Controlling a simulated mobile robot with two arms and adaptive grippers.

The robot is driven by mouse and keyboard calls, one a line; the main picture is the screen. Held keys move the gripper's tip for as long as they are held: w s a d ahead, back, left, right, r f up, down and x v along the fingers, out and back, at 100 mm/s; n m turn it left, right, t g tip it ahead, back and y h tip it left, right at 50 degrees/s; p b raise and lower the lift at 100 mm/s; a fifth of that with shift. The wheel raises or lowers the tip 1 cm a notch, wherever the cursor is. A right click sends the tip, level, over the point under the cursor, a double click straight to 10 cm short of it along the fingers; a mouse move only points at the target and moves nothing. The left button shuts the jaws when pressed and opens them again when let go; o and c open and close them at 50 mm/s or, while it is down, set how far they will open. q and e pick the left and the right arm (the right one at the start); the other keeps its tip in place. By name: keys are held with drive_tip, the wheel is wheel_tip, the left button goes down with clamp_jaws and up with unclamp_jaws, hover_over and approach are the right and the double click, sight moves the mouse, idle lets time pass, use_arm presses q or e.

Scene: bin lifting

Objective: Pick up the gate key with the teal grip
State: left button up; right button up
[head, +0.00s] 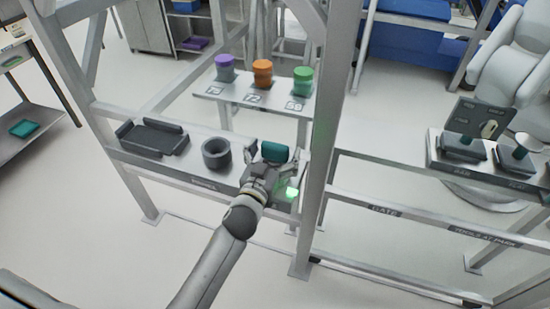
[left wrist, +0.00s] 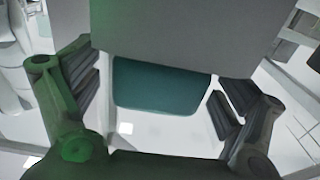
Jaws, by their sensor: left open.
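The gate key's teal grip (head: 274,152) is at the right end of the grey shelf, beside the upright post. It also shows in the left wrist view as a rounded teal block (left wrist: 158,86) below a large grey surface. My left gripper (head: 275,160) is open at the grip, with one finger on each side. In the left wrist view the fingers (left wrist: 157,97) stand apart with visible gaps to the teal block. The rest of the key is hidden. My right gripper is not in view.
A dark tray (head: 152,151) and a dark ring-shaped holder (head: 209,162) sit on the shelf (head: 190,178) to the left. A metal post (head: 322,120) stands close on the right. Purple, orange and green canisters (head: 263,73) stand on a table behind.

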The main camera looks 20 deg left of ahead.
use_arm(q)
drive_tip(key=c, duration=1.2)
drive_tip(key=shift+c, duration=0.3)
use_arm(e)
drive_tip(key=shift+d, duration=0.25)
use_arm(q)
drive_tip(key=shift+r, duration=0.15)
drive_tip(key=shift+r, duration=0.25)
wheel_tip(320, 180, up, 2)
drive_tip(key=s+a+r+b, duration=0.1)
drive_tip(key=s+a+r, duration=0.7)
drive_tip(key=a+r, duration=0.2)
drive_tip(key=shift+a+r, duration=0.15)
drive_tip(key=shift+a, duration=0.65)
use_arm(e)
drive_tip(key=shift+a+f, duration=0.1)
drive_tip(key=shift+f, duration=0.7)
use_arm(q)
drive_tip(key=shift+r, duration=0.1)
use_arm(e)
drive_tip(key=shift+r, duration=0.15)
